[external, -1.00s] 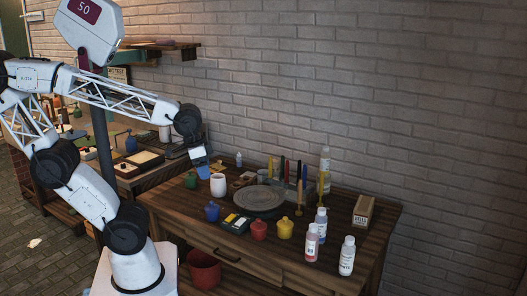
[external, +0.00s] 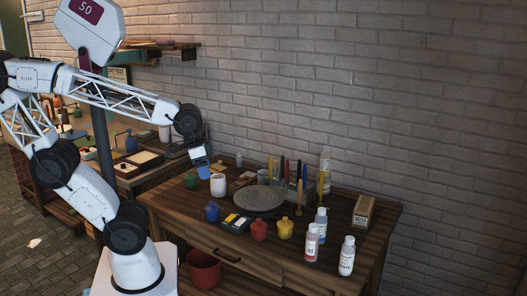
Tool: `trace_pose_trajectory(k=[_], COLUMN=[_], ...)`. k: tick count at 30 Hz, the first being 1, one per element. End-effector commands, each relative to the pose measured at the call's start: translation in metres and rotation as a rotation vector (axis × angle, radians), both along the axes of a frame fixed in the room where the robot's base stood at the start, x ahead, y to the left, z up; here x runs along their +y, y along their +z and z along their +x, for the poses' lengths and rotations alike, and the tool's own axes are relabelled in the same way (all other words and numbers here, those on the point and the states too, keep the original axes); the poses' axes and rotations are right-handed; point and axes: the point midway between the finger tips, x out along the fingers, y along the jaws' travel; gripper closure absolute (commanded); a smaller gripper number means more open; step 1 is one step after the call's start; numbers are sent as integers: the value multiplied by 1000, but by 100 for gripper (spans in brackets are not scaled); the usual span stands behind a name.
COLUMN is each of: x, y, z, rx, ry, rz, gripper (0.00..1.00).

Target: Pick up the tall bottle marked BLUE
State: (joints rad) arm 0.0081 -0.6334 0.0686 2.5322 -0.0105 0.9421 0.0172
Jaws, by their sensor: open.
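Several labelled bottles stand upright at the right of the wooden table (external: 365,222). One bottle with a bluish tint (external: 321,221) stands just behind a reddish bottle (external: 312,243). A white bottle (external: 347,256) stands nearer the front edge. A taller clear bottle (external: 325,161) stands at the back by the wall. The lettering is too small to read, so I cannot tell for sure which is marked BLUE. My gripper (external: 202,166) hangs over the table's left end, open, small in view, far left of the bottles. A blue patch shows at its lower end.
A round grey turntable (external: 257,199) sits mid-table, with several upright brushes or tapers (external: 299,196) to its right. A white cup (external: 218,185), blue pot (external: 212,212), red pot (external: 259,230) and yellow pot (external: 285,228) stand around it. A cardboard box (external: 363,210) lies at right.

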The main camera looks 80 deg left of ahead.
Motion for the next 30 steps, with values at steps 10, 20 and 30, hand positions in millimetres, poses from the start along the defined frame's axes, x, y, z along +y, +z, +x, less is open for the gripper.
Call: trace_pose_trajectory(k=[10,20,30], x=[0,0,-6], y=[0,0,-6], z=[0,0,31], rx=[0,0,-51], ry=[0,0,-6], rz=[0,0,-22], gripper=[23,19,19])
